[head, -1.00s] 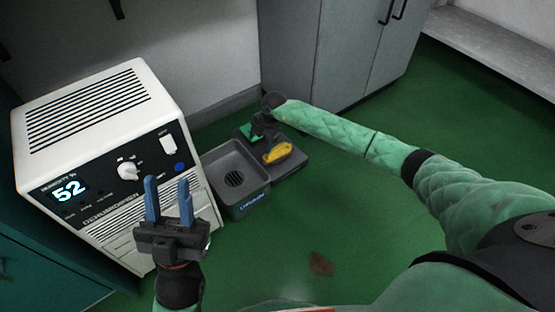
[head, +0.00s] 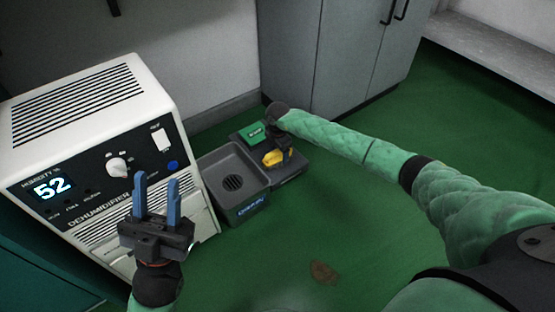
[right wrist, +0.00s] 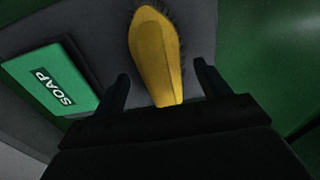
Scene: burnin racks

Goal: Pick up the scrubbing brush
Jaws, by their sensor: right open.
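The scrubbing brush (head: 273,158) is yellow and lies on the flat dark ledge beside the grey basin. In the right wrist view the yellow brush (right wrist: 155,52) shows dark bristles along its edge and points away from the gripper. My right gripper (right wrist: 161,76) is open, with one finger on each side of the brush's near end; I cannot tell whether they touch it. In the head view the right gripper (head: 278,143) is over the ledge and partly hides the brush. My left gripper (head: 156,187) is open and empty in front of the dehumidifier.
A green soap box (head: 252,135) lies on the ledge left of the brush. The grey basin (head: 243,210) with a drain stands in front. A white dehumidifier (head: 125,115) is at the left and a grey cabinet (head: 300,50) behind. The green floor to the right is clear.

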